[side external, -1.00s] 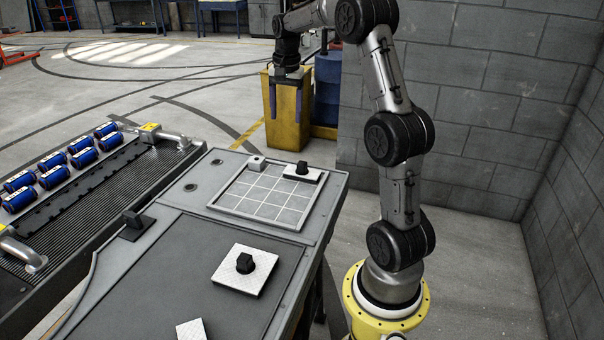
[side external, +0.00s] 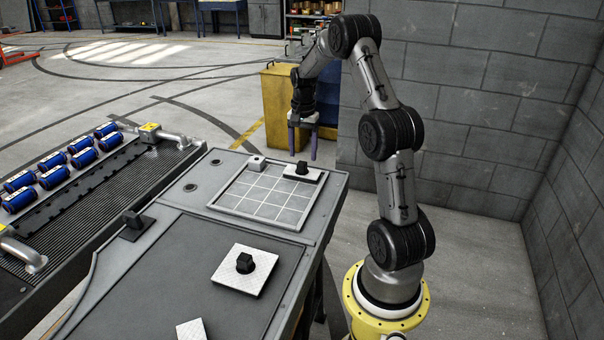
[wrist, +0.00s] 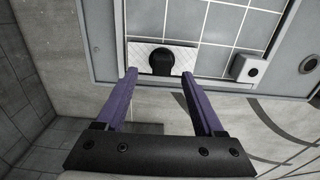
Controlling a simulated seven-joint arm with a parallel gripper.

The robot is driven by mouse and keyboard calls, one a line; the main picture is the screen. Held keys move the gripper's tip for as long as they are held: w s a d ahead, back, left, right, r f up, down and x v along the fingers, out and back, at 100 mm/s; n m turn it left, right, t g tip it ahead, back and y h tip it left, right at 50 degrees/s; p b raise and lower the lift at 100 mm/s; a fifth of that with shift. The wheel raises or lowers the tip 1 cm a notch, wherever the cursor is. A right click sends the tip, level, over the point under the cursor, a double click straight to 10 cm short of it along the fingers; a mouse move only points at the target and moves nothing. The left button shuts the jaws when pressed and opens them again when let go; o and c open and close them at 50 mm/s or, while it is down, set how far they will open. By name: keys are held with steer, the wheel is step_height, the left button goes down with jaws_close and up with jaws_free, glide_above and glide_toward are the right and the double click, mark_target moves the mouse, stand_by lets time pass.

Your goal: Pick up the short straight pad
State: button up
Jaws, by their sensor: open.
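The short straight pad (side external: 318,176) is a white rectangle with a black knob on top. It lies at the far right corner of the gridded tray (side external: 228,210) in the side view. In the wrist view the pad (wrist: 138,53) lies just beyond my fingertips, its knob lined up between them. My gripper (side external: 302,157) points down with its two purple fingers apart and nothing between them. The gripper also shows in the wrist view (wrist: 159,74). The fingertips appear close to the pad and apart from the knob; their exact height is unclear.
A small square pad (side external: 256,165) sits at the tray's far left corner. A larger white pad with a black knob (side external: 231,272) and a partly cut-off white piece (side external: 190,330) lie nearer on the table. A rack of blue cylinders (side external: 52,178) stands left.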

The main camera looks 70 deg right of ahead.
mark_target(302, 163)
step_height(302, 163, down, 4)
steer(key=shift+w+f, duration=0.15)
steer(key=shift+f, duration=0.1)
jaws_close()
stand_by(0.3)
